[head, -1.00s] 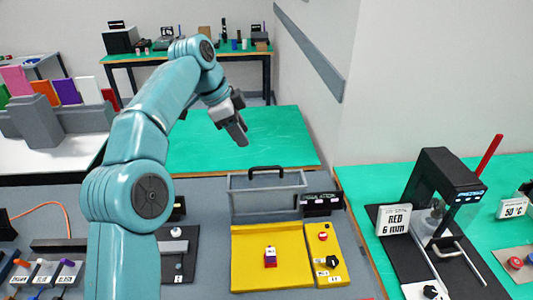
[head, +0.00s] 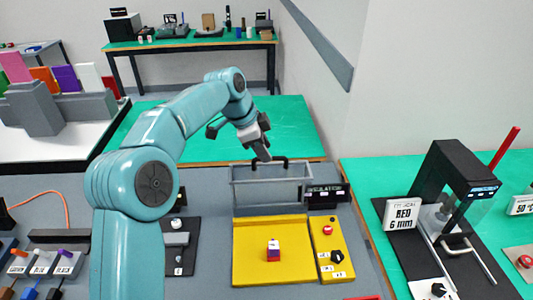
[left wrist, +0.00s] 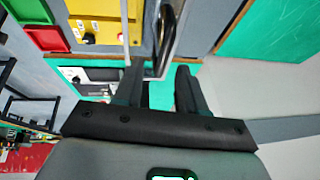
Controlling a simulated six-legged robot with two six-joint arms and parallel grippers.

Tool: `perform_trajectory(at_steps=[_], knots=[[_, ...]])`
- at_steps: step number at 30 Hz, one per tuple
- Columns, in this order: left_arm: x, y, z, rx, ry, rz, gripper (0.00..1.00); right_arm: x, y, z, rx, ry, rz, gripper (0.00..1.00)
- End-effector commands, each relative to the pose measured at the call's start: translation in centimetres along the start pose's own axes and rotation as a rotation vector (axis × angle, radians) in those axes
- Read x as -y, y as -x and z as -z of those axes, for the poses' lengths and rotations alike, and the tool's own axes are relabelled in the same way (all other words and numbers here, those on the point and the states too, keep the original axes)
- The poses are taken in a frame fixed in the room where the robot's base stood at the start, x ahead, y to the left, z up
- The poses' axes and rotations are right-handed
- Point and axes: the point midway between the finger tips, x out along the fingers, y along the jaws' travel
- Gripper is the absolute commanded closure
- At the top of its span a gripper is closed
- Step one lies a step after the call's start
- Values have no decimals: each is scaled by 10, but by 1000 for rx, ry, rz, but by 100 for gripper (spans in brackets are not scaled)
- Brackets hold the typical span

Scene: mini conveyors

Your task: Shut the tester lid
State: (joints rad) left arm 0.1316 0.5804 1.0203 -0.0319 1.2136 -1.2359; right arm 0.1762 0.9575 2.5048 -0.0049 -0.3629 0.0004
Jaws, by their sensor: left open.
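The tester has a yellow bed (head: 250,262) with a small purple, red and white block (head: 273,250) on it. Its grey-framed, see-through lid (head: 270,206) stands raised at the back edge of the bed, open. A black handle (head: 282,160) is on the lid's top edge. My left gripper (head: 262,153) is open and close to the handle's left part. In the left wrist view the handle (left wrist: 166,35) lies just beyond the open fingertips (left wrist: 158,72). I cannot tell whether they touch it. My right gripper is not in view.
A yellow control panel (head: 325,240) and a black display (head: 326,197) are right of the bed. A black press-like machine (head: 455,175) stands farther right. A grey latch unit (head: 177,240) is at the left. The green table (head: 290,115) behind is clear.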

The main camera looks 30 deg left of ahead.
Motion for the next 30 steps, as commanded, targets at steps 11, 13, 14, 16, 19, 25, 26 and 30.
perform_trajectory(at_steps=[11, 13, 14, 16, 19, 25, 26, 30], knots=[[3, -25, 0, 0, 1, 0, 60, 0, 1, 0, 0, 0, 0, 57], [3, -25, 0, 0, 1, 0, 60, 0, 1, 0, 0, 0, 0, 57], [3, -25, 0, 1, 1, 0, 60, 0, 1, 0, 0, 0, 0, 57], [3, -25, 0, 1, 1, 0, 70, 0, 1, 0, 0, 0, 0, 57], [3, -25, 0, 1, 1, -1, 100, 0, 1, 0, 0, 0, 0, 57], [2, -25, 0, 1, 1, -1, 100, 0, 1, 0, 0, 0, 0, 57], [2, -25, 0, 1, 1, -1, 100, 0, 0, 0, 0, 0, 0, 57], [2, -26, 0, 0, -4, 8, 100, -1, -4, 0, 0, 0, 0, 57]])
